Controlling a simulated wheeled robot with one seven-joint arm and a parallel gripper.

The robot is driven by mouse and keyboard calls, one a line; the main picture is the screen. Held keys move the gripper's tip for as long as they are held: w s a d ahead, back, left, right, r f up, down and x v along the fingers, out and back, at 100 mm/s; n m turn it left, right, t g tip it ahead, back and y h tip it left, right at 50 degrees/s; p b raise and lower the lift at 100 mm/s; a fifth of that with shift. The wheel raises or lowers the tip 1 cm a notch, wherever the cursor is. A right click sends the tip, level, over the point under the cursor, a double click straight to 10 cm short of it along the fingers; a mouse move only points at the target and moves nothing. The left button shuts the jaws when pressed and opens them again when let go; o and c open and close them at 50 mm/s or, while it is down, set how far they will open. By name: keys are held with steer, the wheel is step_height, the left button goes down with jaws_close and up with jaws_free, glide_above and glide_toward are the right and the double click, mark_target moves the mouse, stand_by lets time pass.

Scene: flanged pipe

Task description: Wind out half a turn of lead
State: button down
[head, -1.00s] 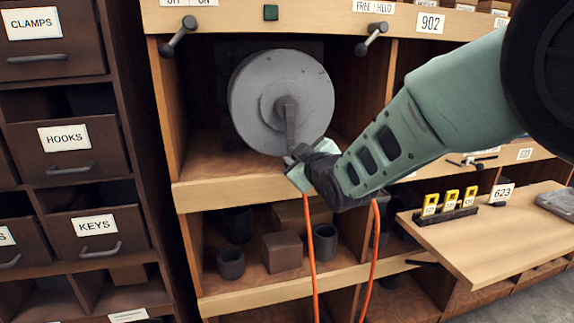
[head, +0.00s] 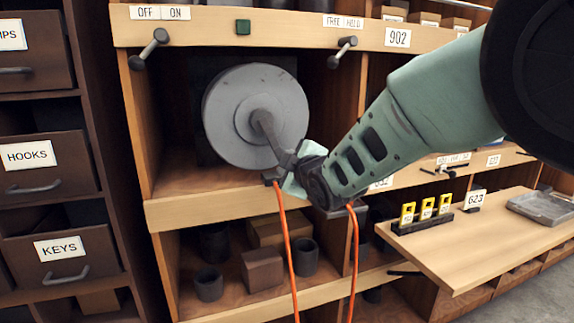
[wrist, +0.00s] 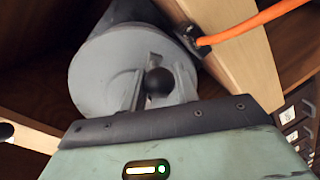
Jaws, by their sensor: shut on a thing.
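A grey round reel (head: 240,115) sits in the open upper bay of the shelf unit. Its crank arm (head: 265,130) points down and to the right from the hub. My gripper (head: 288,172) is shut at the crank's outer end. In the wrist view, a dark ball knob (wrist: 160,82) sits between my gripper's fingers (wrist: 158,95), in front of the reel's grey face (wrist: 95,75). The orange lead (head: 284,230) hangs below the bay's front edge, and a second strand (head: 355,245) hangs to its right. In the wrist view the lead (wrist: 250,22) leaves a black fitting (wrist: 203,42).
Labelled drawers (head: 45,165) stand at left. A shelf board (head: 490,235) with yellow tags juts out at right. Pipe pieces and a block (head: 262,269) lie below.

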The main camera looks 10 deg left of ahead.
steer(key=c, duration=1.1)
jaws_free()
steer(key=b+v, duration=0.2)
steer(key=v, duration=1.5)
steer(key=shift+s, duration=0.2)
steer(key=shift+d, duration=0.1)
steer(key=s+d+f+m+g+h+p, duration=0.2)
steer(key=s+d+f+m+g+h, duration=0.2)
steer(key=s+d, duration=0.5)
steer(key=s+d+f+m+g+h+p, duration=0.3)
steer(key=s+d+f+m+g, duration=0.4)
steer(key=s, duration=0.9)
steer(key=shift+s+d+f+g+h, duration=0.35)
steer(key=shift+d+g+h, duration=0.45)
steer(key=shift+g, duration=0.4)
